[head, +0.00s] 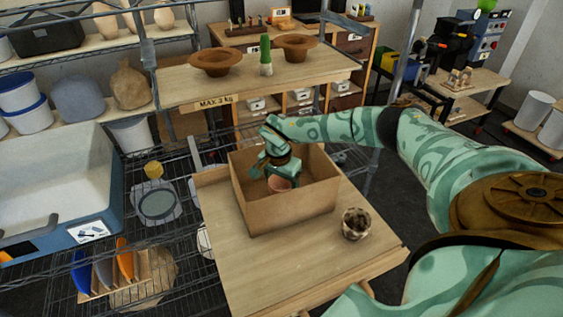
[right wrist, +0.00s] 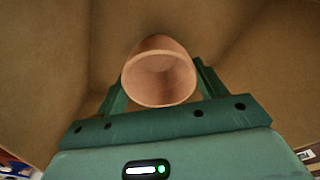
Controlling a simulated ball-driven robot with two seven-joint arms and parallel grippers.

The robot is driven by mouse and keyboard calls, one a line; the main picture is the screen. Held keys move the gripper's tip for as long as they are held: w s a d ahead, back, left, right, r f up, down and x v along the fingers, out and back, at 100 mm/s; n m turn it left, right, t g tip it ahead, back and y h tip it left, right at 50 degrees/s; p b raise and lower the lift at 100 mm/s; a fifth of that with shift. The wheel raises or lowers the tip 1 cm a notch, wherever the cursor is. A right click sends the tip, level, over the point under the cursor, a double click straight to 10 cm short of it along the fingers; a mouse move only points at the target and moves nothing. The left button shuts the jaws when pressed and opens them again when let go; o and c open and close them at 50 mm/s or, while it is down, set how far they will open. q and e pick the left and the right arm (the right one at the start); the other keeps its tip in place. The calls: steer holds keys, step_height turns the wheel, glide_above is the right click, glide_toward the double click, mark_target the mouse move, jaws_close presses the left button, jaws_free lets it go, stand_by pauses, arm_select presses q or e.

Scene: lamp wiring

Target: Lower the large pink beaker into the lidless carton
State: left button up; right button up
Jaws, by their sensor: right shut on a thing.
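The large pink beaker (head: 280,184) is inside the open-topped cardboard carton (head: 292,207), mostly hidden by my right gripper and the carton's walls. My right gripper (head: 279,176) reaches down into the carton and is shut on the beaker. In the right wrist view the beaker (right wrist: 160,75) sits between the two green fingers of the gripper (right wrist: 160,88), its round mouth toward the camera. Brown carton walls (right wrist: 50,60) surround it in that view. I cannot tell whether the beaker's base touches the carton floor. My left gripper is not in view.
The carton stands on a wooden table (head: 245,275). A small mottled pot (head: 355,223) stands on the table to its right. Wire racks stand at the left.

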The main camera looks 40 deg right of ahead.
steer(key=shift+f+b, duration=0.3)
steer(key=shift+f, duration=0.25)
stand_by(0.4)
steer(key=o, duration=1.2)
steer(key=shift+c, duration=0.2)
steer(key=shift+r, duration=0.1)
step_height(320, 180, up, 16)
steer(key=a+p, duration=0.1)
steer(key=p, duration=0.1)
steer(key=shift+s+a+p, duration=0.3)
steer(key=shift+a+p, duration=0.1)
steer(key=shift+a, duration=0.1)
